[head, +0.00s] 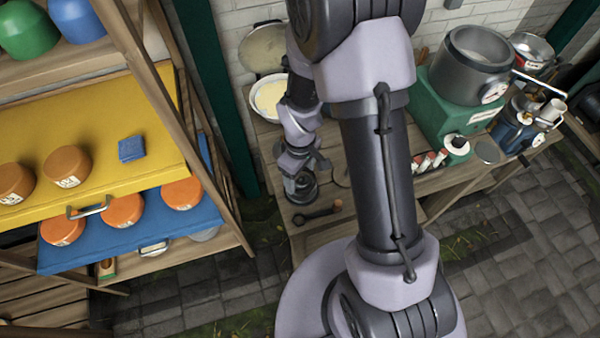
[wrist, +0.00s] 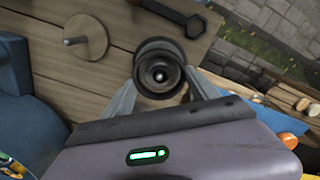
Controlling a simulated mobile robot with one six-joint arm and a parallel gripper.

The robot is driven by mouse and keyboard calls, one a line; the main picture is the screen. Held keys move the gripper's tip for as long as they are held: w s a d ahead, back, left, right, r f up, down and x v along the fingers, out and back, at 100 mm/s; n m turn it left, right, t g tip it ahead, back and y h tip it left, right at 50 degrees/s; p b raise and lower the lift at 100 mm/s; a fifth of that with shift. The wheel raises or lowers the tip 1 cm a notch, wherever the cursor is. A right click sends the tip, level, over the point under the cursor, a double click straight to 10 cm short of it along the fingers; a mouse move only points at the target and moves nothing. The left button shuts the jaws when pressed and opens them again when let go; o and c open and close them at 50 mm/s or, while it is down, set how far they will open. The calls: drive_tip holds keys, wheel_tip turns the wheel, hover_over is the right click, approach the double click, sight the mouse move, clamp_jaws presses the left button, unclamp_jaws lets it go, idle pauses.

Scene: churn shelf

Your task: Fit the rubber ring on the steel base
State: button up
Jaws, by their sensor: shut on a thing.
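My gripper (wrist: 158,88) is shut around a dark, round, stepped piece, with one finger on each side. Its dark outer band looks like the rubber ring (wrist: 144,76). A grey metallic centre with a small bright knob, perhaps the steel base (wrist: 160,75), shows inside it. I cannot tell whether the ring is seated on the base or held above it. In the head view my gripper (head: 301,182) points down over the left end of the wooden bench, and the dark round piece (head: 302,192) shows at its tip, close to the bench top.
A dark spanner (wrist: 180,14) and a round wooden disc with a peg (wrist: 92,30) lie on the bench (wrist: 45,62) close by. A white bowl (head: 268,100) and a green machine with a steel pot (head: 462,72) stand behind. A shelf with a yellow board (head: 100,130) is at left.

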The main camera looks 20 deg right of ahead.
drive_tip(key=shift+f+b, duration=1.35)
drive_tip(key=shift+f, duration=0.15)
idle(0.4)
drive_tip(key=o, duration=1.4)
drive_tip(key=shift+o, duration=0.7)
wheel_tip(320, 180, up, 9)
drive_tip(key=p, duration=0.6)
drive_tip(key=shift+f+p, duration=0.1)
drive_tip(key=shift+p, duration=0.3)
